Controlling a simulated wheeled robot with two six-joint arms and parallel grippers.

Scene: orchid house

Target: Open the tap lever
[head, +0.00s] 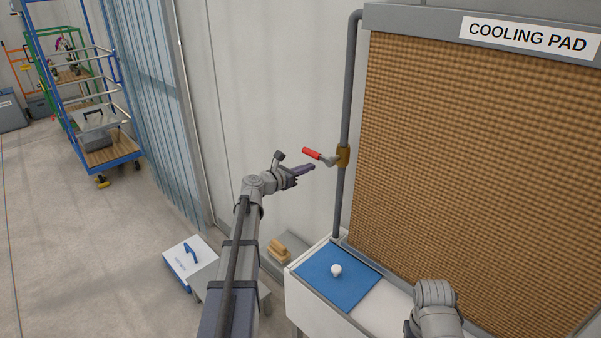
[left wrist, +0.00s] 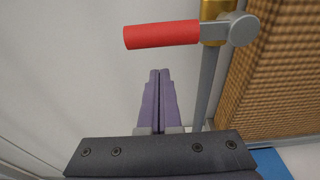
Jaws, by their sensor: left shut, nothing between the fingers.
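The tap lever (head: 314,154) has a red grip and a grey arm. It sticks out to the left from a brass valve (head: 343,156) on a grey vertical pipe (head: 348,90). In the left wrist view the red lever (left wrist: 162,35) lies across the top, near level, with the brass valve (left wrist: 214,10) at its right end. My left gripper (head: 312,167) is shut and empty, just below and left of the lever in the head view. Its purple fingers (left wrist: 158,75) point toward the lever; a gap shows between them. My right gripper's fingers are out of view.
The cooling pad (head: 480,150) stands right of the pipe. A white and blue box (head: 185,262) and tan blocks (head: 278,253) sit lower left. A blue cart (head: 110,155) stands farther back.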

